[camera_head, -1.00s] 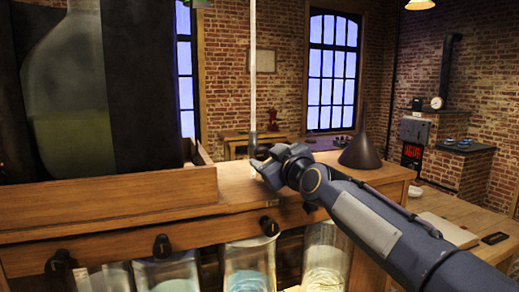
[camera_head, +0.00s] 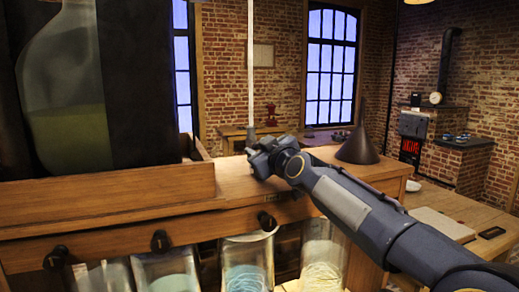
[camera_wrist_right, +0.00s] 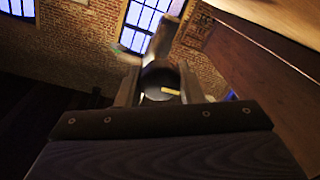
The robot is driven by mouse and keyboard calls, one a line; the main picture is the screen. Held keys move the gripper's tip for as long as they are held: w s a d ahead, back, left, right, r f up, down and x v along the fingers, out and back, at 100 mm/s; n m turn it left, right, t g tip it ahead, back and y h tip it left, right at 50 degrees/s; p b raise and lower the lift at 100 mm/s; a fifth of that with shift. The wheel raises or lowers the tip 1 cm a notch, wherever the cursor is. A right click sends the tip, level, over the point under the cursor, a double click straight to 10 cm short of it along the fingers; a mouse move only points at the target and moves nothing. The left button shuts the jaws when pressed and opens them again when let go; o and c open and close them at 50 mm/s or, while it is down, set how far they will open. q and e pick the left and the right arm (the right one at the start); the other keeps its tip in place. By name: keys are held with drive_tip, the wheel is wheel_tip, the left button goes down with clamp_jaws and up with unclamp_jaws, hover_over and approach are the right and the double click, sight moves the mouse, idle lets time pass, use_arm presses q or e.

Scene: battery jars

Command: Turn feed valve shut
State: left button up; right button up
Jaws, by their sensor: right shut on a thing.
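My right gripper (camera_head: 259,153) reaches in from the right, above the wooden shelf, at the foot of a pale vertical pipe (camera_head: 251,80). The feed valve (camera_wrist_right: 160,76) is a dark round body with a small yellow bar, seen in the right wrist view. The gripper's two fingers stand on either side of it, shut on it. In the head view the gripper mostly hides the valve, so its angle is hard to tell there. My left gripper is not in view.
A large glass vessel (camera_head: 65,100) with greenish liquid stands in a wooden tray (camera_head: 110,197) at left. A dark cone (camera_head: 358,146) stands right of the gripper. Glass jars (camera_head: 247,262) sit below the shelf, with black knobs (camera_head: 160,240) on its front.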

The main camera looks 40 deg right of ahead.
drive_tip(key=shift+f+m, duration=0.1)
drive_tip(key=shift+m, duration=0.3)
drive_tip(key=m+b, duration=0.1)
drive_tip(key=m, duration=0.5)
drive_tip(key=shift+m, duration=0.4)
drive_tip(key=m+h, duration=0.1)
drive_tip(key=m, duration=0.4)
drive_tip(key=shift+d+m, duration=0.1)
drive_tip(key=shift+m, duration=0.3)
drive_tip(key=m+p, duration=0.1)
drive_tip(key=m, duration=0.4)
drive_tip(key=shift+f, duration=0.1)
drive_tip(key=shift+m+h, duration=0.4)
drive_tip(key=o, duration=1)
drive_tip(key=shift+s, duration=0.1)
